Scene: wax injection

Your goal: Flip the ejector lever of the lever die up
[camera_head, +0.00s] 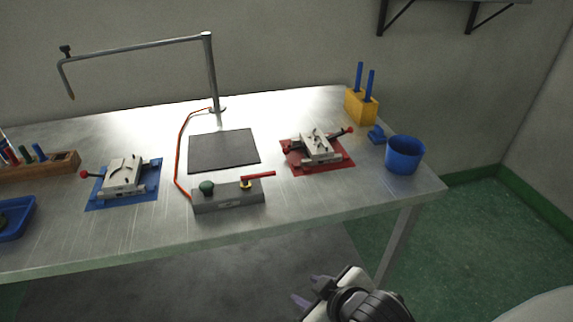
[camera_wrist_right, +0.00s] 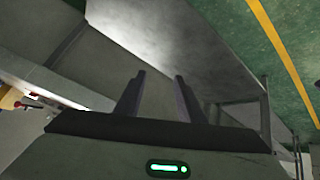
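Two pale dies with red-knobbed levers stand on the metal table. One die (camera_head: 123,177) is on a blue mat (camera_head: 108,201), its red knob (camera_head: 84,174) sticking out to the left. The other die (camera_head: 317,147) is on a red mat (camera_head: 306,170), its red knob (camera_head: 349,130) pointing right and slightly raised. I cannot tell by label which is the lever die. My right gripper (camera_head: 308,291) is low in front of the table edge, away from both dies. In the right wrist view its fingers (camera_wrist_right: 159,76) are apart with nothing between them. My left gripper is not in view.
A grey box (camera_head: 228,200) with a green knob and red handle sits at the table front. A dark pad (camera_head: 223,152), a bent metal stand (camera_head: 212,75), a yellow block (camera_head: 361,107) and a blue cup (camera_head: 404,155) stand around. Floor right of the table is clear.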

